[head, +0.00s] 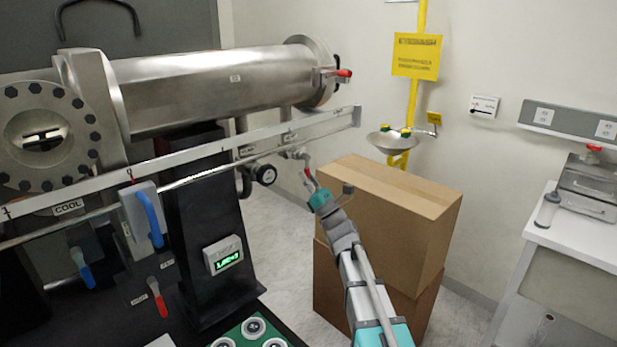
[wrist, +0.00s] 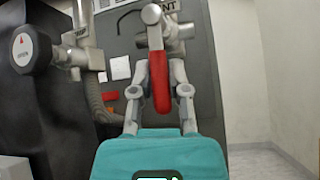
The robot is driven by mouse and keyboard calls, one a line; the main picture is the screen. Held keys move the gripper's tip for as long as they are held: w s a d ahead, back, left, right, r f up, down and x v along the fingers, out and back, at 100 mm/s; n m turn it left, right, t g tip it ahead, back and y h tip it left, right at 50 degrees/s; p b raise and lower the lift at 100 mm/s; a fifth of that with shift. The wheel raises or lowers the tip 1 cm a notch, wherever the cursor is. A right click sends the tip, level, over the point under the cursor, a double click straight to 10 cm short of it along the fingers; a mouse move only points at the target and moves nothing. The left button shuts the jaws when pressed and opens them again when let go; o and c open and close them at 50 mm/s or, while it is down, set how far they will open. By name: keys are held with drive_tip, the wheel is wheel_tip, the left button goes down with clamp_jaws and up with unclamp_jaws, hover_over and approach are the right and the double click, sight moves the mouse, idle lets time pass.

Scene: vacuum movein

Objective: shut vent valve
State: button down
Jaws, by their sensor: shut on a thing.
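The vent valve (head: 297,153) sits under the white rail, below the steel chamber. In the wrist view it is at the top (wrist: 152,15), beside a partly hidden label reading "ENT". Its red lever handle (wrist: 160,85) points from the valve body down toward my gripper (wrist: 160,92), whose two fingers stand on either side of it and are shut on it. In the head view the red handle (head: 307,174) slants down to the right into my gripper (head: 313,188), and its end is partly hidden by the fingers.
Stacked cardboard boxes (head: 390,215) stand close to the right of my arm. A black column (head: 215,240) with a green readout is on the left. Another red-handled lever (head: 343,73) is on the chamber end.

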drive_tip(key=shift+s+a+f, duration=0.1)
drive_tip(key=shift+s+a, duration=0.05)
drive_tip(key=shift+a, duration=0.1)
drive_tip(key=c, duration=0.6)
unclamp_jaws()
drive_tip(key=shift+a, duration=0.15)
drive_tip(key=shift+c, duration=0.2)
